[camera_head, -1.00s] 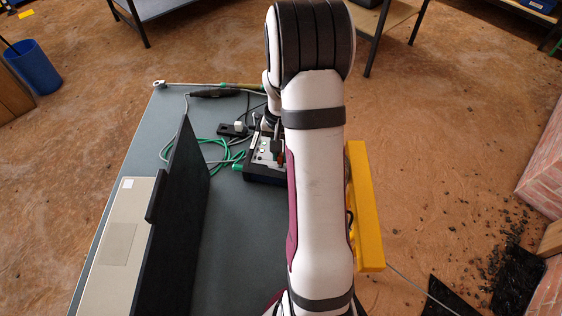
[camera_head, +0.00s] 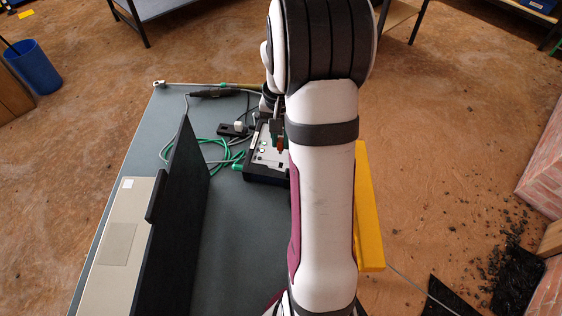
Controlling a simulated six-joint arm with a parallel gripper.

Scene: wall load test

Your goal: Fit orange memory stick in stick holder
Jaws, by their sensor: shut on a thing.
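My gripper (camera_head: 278,132) shows only in small part at the left side of my arm. It is shut on the orange memory stick (camera_head: 281,146), a small orange-brown piece at its tip. The stick is over the black box with a pale top panel (camera_head: 262,158) on the table. I cannot tell whether the stick touches the panel. The stick holder cannot be made out for certain; it may be part of this box, whose right side is hidden behind my arm.
An open laptop (camera_head: 178,215) stands at the table's left. A green cable (camera_head: 213,147), a small black socket block (camera_head: 233,130) and a dark pen-like tool (camera_head: 214,93) lie by the box. A yellow bar (camera_head: 369,215) is at the right. The grey table (camera_head: 232,250) is bare in front of the box.

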